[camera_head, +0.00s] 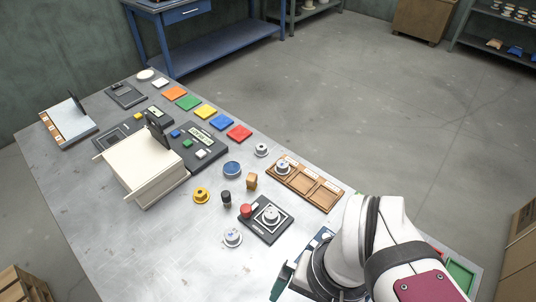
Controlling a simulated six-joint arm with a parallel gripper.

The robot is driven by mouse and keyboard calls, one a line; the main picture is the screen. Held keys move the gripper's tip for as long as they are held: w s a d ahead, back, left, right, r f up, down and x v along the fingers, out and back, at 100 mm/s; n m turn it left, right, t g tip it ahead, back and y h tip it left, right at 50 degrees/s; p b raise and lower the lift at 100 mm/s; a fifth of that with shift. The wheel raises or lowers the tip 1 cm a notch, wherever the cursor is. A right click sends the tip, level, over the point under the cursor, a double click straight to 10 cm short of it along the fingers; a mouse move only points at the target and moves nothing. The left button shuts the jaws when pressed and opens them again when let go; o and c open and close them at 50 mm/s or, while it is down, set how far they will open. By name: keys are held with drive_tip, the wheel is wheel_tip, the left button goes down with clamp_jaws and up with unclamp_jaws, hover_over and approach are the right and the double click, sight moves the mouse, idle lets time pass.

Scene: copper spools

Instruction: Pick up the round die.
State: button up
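Several small round silver pieces with pale tops could be the round die; their markings are too small to tell apart. One round silver piece (232,237) stands on the bare table at the front. Another round silver piece (261,150) stands behind the wooden tray, a third (283,167) is in the tray's left compartment, and one more (270,214) sits on a black base plate. My gripper (286,281) is low at the bottom, right of the front silver piece and apart from it. My arm hides most of it, so its opening and any contents are unclear.
The wooden tray (327,197) has compartments. A red knob (246,211), black cylinder (226,197), yellow ring piece (201,195), blue round tin (232,168) and wooden block (251,181) crowd the middle. A cream box (145,165) stands left. The front left tabletop (130,250) is clear.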

drive_tip(key=shift+c, duration=0.3)
drive_tip(key=shift+c, duration=1)
drive_tip(key=m+h, duration=0.2)
drive_tip(key=m, duration=1.4)
hover_over(271, 212)
wheel_tip(271, 212, down, 5)
wheel_tip(271, 212, down, 14)
drive_tip(key=shift+f, duration=0.1)
